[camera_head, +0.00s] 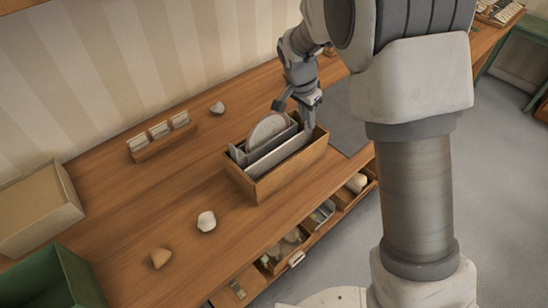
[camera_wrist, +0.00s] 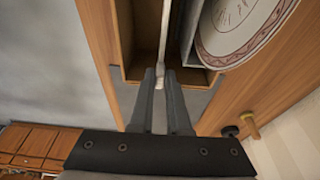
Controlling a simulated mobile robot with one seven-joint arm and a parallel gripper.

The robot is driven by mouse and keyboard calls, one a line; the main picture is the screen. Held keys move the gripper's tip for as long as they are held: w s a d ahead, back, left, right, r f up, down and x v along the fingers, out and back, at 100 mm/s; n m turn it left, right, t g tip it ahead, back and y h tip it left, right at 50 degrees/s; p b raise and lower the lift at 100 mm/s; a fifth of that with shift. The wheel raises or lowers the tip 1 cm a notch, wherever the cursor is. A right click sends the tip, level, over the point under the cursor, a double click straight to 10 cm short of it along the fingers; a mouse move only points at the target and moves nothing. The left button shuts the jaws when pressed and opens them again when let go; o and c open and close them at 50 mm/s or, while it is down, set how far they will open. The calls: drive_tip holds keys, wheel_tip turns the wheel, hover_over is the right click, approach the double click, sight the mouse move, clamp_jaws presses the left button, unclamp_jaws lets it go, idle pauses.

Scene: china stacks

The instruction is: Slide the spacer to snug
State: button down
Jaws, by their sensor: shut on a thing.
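A wooden crate (camera_head: 257,188) stands on the table with upright panels and a pale round plate (camera_head: 266,128) inside. The spacer looks to be the pale flat panel (camera_head: 278,157) standing lengthwise in the crate, in front of the plate. In the wrist view the spacer (camera_wrist: 164,35) is a thin white edge-on strip. My gripper (camera_wrist: 160,77) is shut on its near end, one finger on each side. The plate (camera_wrist: 236,28), with a red-patterned rim, is to its right, with a grey divider between. My gripper (camera_head: 299,112) is at the crate's far right end. The spacer's lower edge is hidden.
A white stone-like lump (camera_head: 206,221), a tan one (camera_head: 160,257) and a grey one (camera_head: 217,107) lie on the table. A card holder (camera_head: 162,138) stands behind. A cardboard box (camera_head: 38,210) and green bin (camera_head: 55,280) are at left. Open drawers (camera_head: 290,245) jut out below the front edge.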

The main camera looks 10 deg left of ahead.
drive_tip(key=shift+w+a, duration=0.15)
drive_tip(key=shift+a, duration=0.1)
drive_tip(key=shift+w+a, duration=0.1)
drive_tip(key=shift+a, duration=0.05)
idle(0.4)
drive_tip(key=shift+w+a, duration=0.4)
drive_tip(key=shift+a, duration=0.05)
drive_tip(key=c, duration=0.8)
unclamp_jaws()
drive_tip(key=shift+r, duration=0.1)
drive_tip(key=p+v, duration=0.4)
drive_tip(key=v, duration=0.4)
drive_tip(key=shift+p, duration=0.35)
drive_tip(key=shift+o, duration=0.3)
